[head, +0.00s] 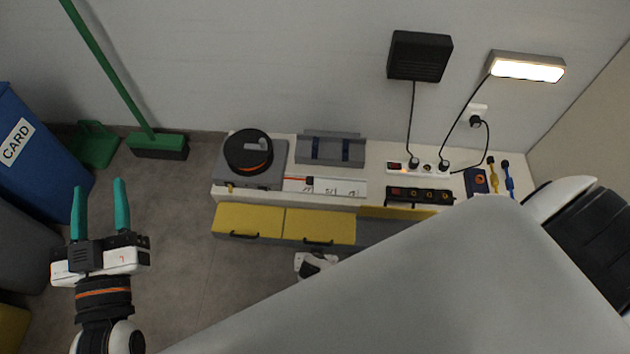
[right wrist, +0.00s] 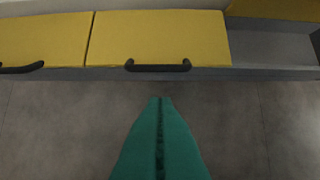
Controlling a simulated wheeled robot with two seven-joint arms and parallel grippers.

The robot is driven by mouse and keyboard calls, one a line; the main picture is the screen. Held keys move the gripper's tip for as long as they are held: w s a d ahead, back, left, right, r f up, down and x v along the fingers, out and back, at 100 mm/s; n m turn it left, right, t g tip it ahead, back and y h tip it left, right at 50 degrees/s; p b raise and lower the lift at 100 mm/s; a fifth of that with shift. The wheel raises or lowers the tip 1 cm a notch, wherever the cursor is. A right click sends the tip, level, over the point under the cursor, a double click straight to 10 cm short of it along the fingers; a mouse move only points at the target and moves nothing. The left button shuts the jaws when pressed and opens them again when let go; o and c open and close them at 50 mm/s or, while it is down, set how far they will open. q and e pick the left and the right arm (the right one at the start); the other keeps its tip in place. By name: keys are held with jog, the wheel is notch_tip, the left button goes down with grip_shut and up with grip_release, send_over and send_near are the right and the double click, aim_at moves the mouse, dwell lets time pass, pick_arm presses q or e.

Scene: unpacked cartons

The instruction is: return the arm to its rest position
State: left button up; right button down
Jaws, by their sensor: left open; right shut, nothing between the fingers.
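My left gripper (head: 100,207) is at the left of the head view, its two teal fingers apart and pointing up, with nothing between them. It is over the grey floor, left of the low white bench. In the right wrist view, my right gripper (right wrist: 160,102) has its teal fingers pressed together and holds nothing. Its tips point toward a yellow drawer front (right wrist: 158,38) with a black handle (right wrist: 158,66), and look apart from it. In the head view the right fingers are hidden; a small white part of my right arm shows below the drawers.
The white bench (head: 375,160) carries a black reel (head: 248,152), a grey rack (head: 332,150) and a power strip (head: 420,195). Yellow drawers (head: 320,226) face the floor. A blue CARD bin (head: 40,150) and green broom (head: 158,143) stand at left. Floor between is clear.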

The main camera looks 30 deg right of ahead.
pick_arm(q)
notch_tip(320, 180, down, 6)
jog(key=a+g+y+p, duration=0.1)
jog(key=g, duration=0.3)
jog(key=shift+s+f+g, duration=0.2)
jog(key=shift+s+g, duration=0.1)
pick_arm(e)
jog(key=shift+s+a+r, duration=0.45)
jog(key=shift+s, duration=0.25)
jog(key=shift+s+a+r, duration=0.45)
jog(key=shift+s, duration=0.25)
jog(key=shift+s+a+r, duration=0.45)
jog(key=shift+s, duration=0.25)
